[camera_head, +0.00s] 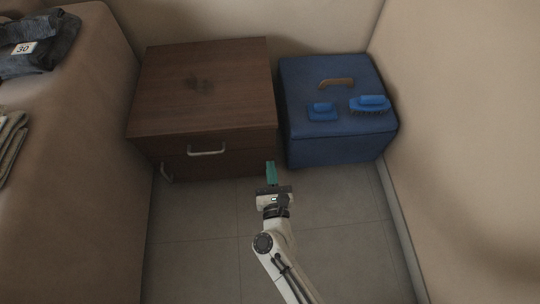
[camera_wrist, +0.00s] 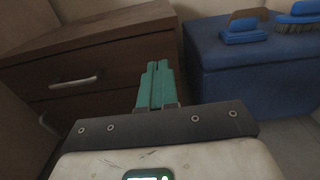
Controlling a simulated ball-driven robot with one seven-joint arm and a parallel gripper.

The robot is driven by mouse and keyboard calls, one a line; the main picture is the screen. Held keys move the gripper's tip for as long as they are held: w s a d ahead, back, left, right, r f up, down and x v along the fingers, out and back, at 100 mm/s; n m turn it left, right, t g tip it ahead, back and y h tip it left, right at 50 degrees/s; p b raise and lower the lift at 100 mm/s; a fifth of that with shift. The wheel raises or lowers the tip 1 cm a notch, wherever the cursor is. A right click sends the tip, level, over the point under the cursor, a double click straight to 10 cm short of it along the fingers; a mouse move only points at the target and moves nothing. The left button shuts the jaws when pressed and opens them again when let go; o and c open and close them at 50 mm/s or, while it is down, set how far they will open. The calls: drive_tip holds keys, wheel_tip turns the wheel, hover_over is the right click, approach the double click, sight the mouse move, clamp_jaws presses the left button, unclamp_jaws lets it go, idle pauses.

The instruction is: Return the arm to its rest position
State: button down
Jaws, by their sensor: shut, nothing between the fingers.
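My gripper (camera_head: 271,168) has teal fingers that are closed together, with nothing between them. In the head view it is stretched forward above the floor, near the gap between the brown cabinet (camera_head: 200,100) and the blue box (camera_head: 335,145). In the wrist view the gripper fingers (camera_wrist: 157,84) point ahead, in front of the cabinet's right end (camera_wrist: 105,60). They look apart from the cabinet and the box. My white arm reaches up from the bottom of the head view.
The cabinet has drawers with metal handles (camera_head: 207,152). Blue brushes (camera_head: 370,103) and a brown-handled item (camera_head: 337,83) lie on the box. Folded clothes (camera_head: 40,45) sit on a beige ledge (camera_head: 75,130) at left. A beige wall (camera_head: 470,130) stands at right. Tiled floor (camera_head: 200,240) is clear.

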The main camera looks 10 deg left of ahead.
drive_tip(key=shift+v, duration=1.85)
drive_tip(key=shift+r, duration=0.1)
drive_tip(key=s+d+r+n+g+h, duration=0.2)
drive_tip(key=s+d+n+g, duration=0.75)
drive_tip(key=d+n, duration=0.65)
drive_tip(key=s+d+r+n+g+h, duration=0.25)
drive_tip(key=s+d+n+g, duration=0.45)
drive_tip(key=s+d+n, duration=0.75)
wheel_tip(320, 180, up, 34)
drive_tip(key=w+n+p, duration=0.1)
drive_tip(key=n+p, duration=0.1)
drive_tip(key=p, duration=3.2)
drive_tip(key=shift+w+d, duration=0.15)
drive_tip(key=shift+d, duration=0.05)
